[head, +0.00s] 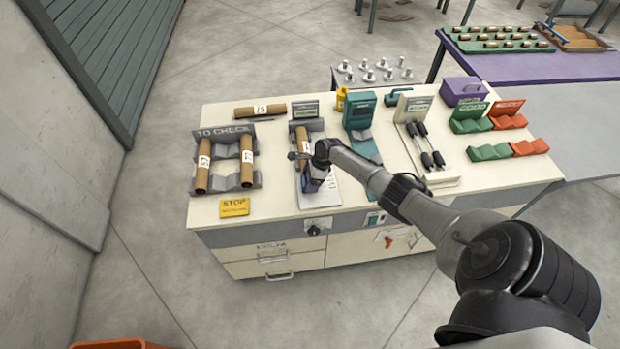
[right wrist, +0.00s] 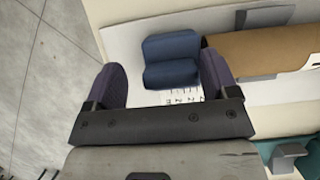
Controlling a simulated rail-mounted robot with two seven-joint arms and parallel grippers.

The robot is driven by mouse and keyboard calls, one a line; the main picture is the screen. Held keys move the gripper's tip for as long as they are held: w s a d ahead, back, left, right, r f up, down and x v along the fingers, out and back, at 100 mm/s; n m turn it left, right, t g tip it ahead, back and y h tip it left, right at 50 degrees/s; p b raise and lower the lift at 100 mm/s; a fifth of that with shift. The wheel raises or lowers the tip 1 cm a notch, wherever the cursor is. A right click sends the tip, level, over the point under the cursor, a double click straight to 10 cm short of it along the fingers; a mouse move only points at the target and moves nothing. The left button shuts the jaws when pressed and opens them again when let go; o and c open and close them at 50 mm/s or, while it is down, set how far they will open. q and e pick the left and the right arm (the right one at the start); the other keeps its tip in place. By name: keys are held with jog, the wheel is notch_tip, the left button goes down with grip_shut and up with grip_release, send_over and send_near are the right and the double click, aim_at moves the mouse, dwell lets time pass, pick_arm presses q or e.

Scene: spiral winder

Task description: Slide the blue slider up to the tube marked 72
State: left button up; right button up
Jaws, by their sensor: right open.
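The blue slider (right wrist: 170,60) is a small two-humped block on a white sheet with a printed scale, seen in the right wrist view. My right gripper (right wrist: 163,82) is open, with one dark finger on either side of the slider; I cannot tell whether they touch it. My left gripper is not in view.
A grey "TO CHECK" rack (head: 226,184) with two labelled tubes stands at left. Another tube (head: 260,110) lies behind it. A yellow STOP card (head: 235,207) lies in front. A teal device (head: 360,110) and a cream stand (head: 416,108) are to the right.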

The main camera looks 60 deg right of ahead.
jog(key=shift+s+r+p, duration=0.2)
jog(key=shift+r+p, duration=0.1)
jog(key=shift+r, duration=0.25)
jog(key=p+v, duration=0.2)
jog(key=v, duration=1)
jog(key=shift+d+r, duration=0.25)
jog(key=shift+r, duration=0.05)
jog(key=shift+s, duration=0.1)
jog(key=shift+c, duration=0.4)
